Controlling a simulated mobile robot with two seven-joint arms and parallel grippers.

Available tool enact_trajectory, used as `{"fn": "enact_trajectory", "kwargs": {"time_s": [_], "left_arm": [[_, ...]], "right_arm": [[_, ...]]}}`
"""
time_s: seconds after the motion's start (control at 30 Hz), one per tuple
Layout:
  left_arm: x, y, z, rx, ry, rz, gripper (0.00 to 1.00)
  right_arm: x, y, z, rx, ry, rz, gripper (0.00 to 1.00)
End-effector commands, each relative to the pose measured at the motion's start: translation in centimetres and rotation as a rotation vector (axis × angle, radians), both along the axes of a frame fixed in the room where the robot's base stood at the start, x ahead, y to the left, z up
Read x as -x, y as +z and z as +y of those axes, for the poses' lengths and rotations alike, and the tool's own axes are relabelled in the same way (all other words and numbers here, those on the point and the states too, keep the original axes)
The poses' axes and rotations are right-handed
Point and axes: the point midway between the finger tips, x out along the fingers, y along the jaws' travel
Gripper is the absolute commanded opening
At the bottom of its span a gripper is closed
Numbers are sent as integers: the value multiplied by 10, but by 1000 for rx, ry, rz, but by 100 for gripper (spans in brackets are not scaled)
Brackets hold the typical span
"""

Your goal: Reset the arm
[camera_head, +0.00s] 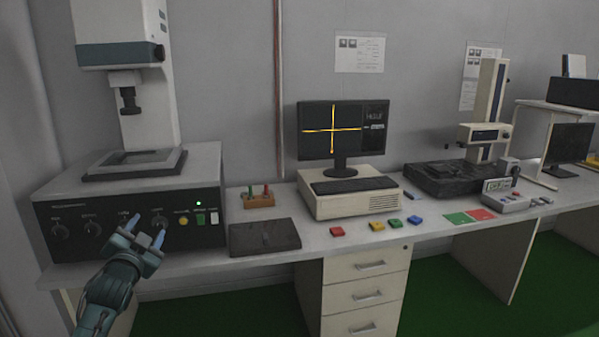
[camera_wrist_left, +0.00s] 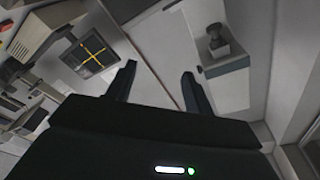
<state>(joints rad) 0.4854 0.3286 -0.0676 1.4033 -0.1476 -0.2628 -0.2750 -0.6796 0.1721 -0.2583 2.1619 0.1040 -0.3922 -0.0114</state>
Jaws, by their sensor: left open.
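My left arm comes in from the lower left of the head view. Its gripper (camera_head: 146,231) is open and empty, in front of the knobs and buttons of the testing machine (camera_head: 120,190). I cannot tell whether a fingertip touches the panel. In the left wrist view the two fingers of my left gripper (camera_wrist_left: 160,84) stand apart with nothing between them. The testing machine (camera_wrist_left: 228,75) shows there beyond the right finger. My right gripper is in neither view.
The bench (camera_head: 330,248) carries a dark plate (camera_head: 264,237), a monitor (camera_head: 343,130) on a beige computer (camera_head: 350,202), several coloured blocks (camera_head: 377,226), green and red pads (camera_head: 468,216) and a measuring stand (camera_head: 487,130). Drawers (camera_head: 366,293) stand below. The bench front is partly clear.

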Motion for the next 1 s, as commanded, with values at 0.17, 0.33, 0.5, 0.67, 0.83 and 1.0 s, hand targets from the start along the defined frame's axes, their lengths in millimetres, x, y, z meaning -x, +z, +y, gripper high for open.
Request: {"fn": "enact_trajectory", "kwargs": {"time_s": [0.17,0.33,0.5,0.67,0.83,1.0], "left_arm": [[-15,16,5,76,0,22,52],[-15,-1,5,366,2,78,52],[4,-42,-15,421,-20,141,52],[32,-86,-39,426,-48,204,52],[82,-147,-76,448,-88,301,52],[172,-215,-126,506,-139,439,52]], "right_arm": [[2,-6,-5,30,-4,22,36],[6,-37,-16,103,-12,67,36],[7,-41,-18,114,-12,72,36],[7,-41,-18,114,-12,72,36],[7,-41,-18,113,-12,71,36],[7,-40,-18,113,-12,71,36]]}}
